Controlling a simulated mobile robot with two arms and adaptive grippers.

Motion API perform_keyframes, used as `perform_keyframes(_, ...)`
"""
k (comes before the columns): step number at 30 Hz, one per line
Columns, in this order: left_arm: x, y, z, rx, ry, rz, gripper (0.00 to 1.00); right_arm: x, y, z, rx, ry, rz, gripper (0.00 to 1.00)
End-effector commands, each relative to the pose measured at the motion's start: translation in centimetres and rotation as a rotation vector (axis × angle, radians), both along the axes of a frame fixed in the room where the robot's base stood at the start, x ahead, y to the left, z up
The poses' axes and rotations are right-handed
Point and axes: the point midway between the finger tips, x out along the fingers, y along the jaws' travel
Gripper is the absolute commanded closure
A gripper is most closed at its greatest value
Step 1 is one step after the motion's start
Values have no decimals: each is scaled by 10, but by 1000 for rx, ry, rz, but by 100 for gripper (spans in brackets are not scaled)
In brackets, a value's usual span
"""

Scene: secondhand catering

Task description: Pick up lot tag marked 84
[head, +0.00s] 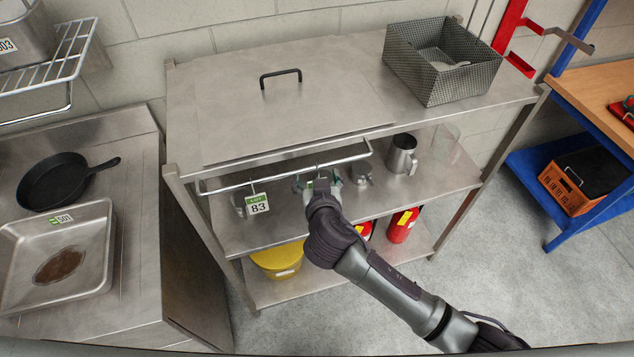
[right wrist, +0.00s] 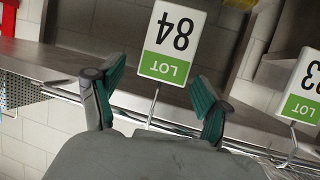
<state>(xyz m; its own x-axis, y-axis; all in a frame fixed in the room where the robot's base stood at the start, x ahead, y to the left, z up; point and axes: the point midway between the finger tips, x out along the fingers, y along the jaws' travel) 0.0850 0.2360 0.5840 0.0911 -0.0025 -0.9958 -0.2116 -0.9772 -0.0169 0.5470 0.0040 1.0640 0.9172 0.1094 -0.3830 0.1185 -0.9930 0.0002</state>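The lot tag marked 84 (right wrist: 172,42) is a white card with a green LOT band. It appears upside down in the right wrist view and hangs by a thin hook from the rail. My right gripper (right wrist: 160,84) is open, with one green-padded finger on each side of the tag's hook, and neither finger visibly touches it. In the head view my right gripper (head: 318,183) is at the rail under the shelf top and mostly hides that tag. My left gripper is not in view.
The rail (head: 285,166) runs along the steel shelf front. A tag marked 83 (head: 258,204) hangs to the left of my right gripper. A metal jug (head: 402,154) stands on the middle shelf to the right. A wire basket (head: 443,62) and a lid with a black handle (head: 280,77) are on top.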

Motion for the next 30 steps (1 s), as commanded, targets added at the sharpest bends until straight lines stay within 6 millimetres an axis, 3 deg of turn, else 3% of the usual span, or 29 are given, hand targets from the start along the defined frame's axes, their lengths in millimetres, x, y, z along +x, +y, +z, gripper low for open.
perform_keyframes(2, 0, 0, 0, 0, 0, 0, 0, 0, 0, 0, 0, 0, 0, 36)
perform_keyframes(9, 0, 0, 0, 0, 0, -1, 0, 0, 0, 0, 0, 0, 0, 76)
perform_keyframes(30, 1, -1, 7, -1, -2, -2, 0, 9, -5, 10, 0, -1, 0, 77)
